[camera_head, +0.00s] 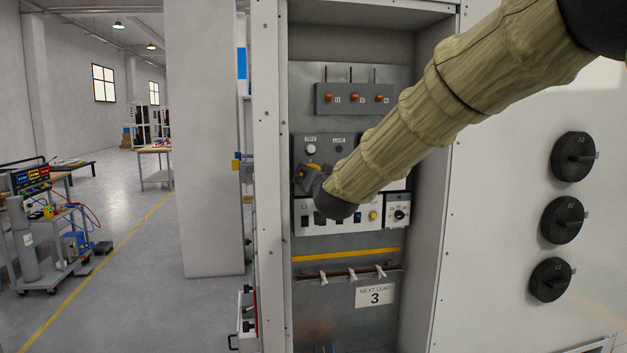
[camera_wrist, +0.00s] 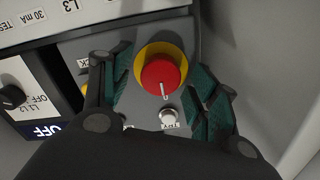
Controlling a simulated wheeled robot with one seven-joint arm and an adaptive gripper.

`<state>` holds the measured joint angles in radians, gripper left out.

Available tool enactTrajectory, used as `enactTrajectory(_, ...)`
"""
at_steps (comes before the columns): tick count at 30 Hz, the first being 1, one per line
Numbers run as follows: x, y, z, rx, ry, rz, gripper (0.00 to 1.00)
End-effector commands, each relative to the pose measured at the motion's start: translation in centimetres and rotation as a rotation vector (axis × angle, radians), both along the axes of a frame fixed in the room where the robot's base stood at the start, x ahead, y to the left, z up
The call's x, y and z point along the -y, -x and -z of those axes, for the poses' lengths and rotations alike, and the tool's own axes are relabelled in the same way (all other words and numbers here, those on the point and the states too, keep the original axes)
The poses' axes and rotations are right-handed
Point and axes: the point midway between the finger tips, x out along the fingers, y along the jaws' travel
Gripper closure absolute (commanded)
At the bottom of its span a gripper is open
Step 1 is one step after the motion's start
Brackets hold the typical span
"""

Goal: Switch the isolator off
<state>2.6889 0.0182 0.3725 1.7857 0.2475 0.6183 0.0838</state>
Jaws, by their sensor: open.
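A red rotary knob on a round yellow plate, which looks like the isolator (camera_wrist: 158,74), is at the top middle of the wrist view. A white mark on the knob points down in that picture. My gripper (camera_wrist: 160,78) is open, with one green-padded finger on each side of the knob. I cannot tell whether either pad touches it. In the head view my gripper (camera_head: 308,178) is at the cabinet's middle panel, and my forearm and wrist hide the knob and part of that panel.
A small silver button (camera_wrist: 170,117) sits just below the knob in the wrist view. A black selector (camera_wrist: 12,96) is at the left. In the head view, the cabinet's left edge (camera_head: 268,200) stands close to my gripper. Several black dials (camera_head: 562,220) are on the right panel.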

Motion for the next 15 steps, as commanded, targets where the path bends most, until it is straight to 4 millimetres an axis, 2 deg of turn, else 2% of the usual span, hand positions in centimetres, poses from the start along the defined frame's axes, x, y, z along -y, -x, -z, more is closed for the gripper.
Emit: enactTrajectory(15, 1.8, 8.3, -0.5, 0.001, -0.001, 0.0, 0.4)
